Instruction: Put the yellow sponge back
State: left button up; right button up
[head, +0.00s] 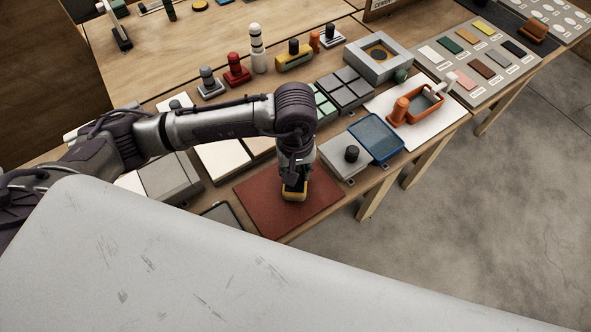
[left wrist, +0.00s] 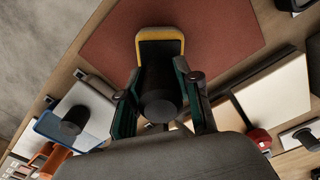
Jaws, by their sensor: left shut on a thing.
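My left gripper (head: 295,178) points down over the dark red mat (head: 258,206) on the bench. It is shut on the black knob (left wrist: 158,97) of a yellow block, which I take to be the yellow sponge (head: 294,195). In the left wrist view the yellow edge of the sponge (left wrist: 160,33) shows beyond the knob, with green finger pads on both sides. The red mat (left wrist: 215,30) lies beneath it. I cannot tell whether the sponge touches the mat. Another yellow block with a black knob (head: 294,58) stands at the back of the bench. My right gripper is not in view.
A grey block with a black knob (head: 342,162) and a blue tray (head: 376,138) lie right of the mat. An orange tray (head: 425,102) and orange knob are on a white board. Pale tiles (head: 220,160) lie left. Bare mat surrounds the sponge.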

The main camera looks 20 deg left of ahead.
pick_arm(q)
jog(key=shift+f, duration=0.1)
jog(key=o, duration=1.2)
notch_tip(320, 180, up, 12)
jog(key=shift+r, duration=0.1)
